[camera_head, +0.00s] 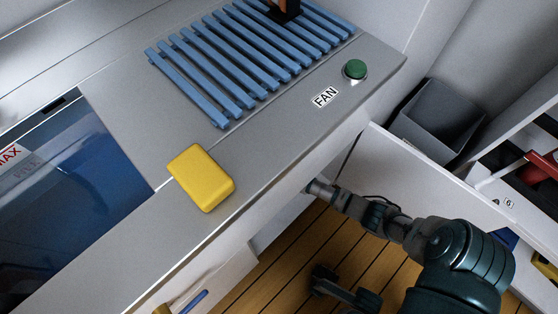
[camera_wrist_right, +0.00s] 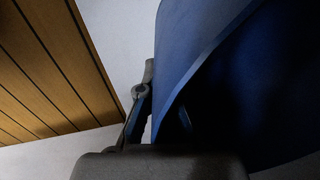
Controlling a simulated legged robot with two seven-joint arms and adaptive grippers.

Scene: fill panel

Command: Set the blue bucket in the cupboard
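The blue bucket (camera_wrist_right: 195,55) fills much of the right wrist view, very close, with its curved wall, rim and dark inside showing. My right gripper (camera_wrist_right: 158,88) has one finger against the outside of the wall and the other at its dark inner side; it looks shut on the bucket's wall. In the head view my right arm comes from the lower right and passes under the counter edge, so that gripper and the bucket are hidden there. The cupboard below the counter is mostly hidden; its inside cannot be seen. My left gripper is in neither view.
The counter (camera_head: 130,110) carries a yellow sponge (camera_head: 202,178), a blue slatted rack (camera_head: 235,60) and a green button (camera_head: 355,69) marked FAN. A grey bin (camera_head: 437,115) and white shelving (camera_head: 500,130) stand at right. Wooden floor (camera_head: 285,262) shows below.

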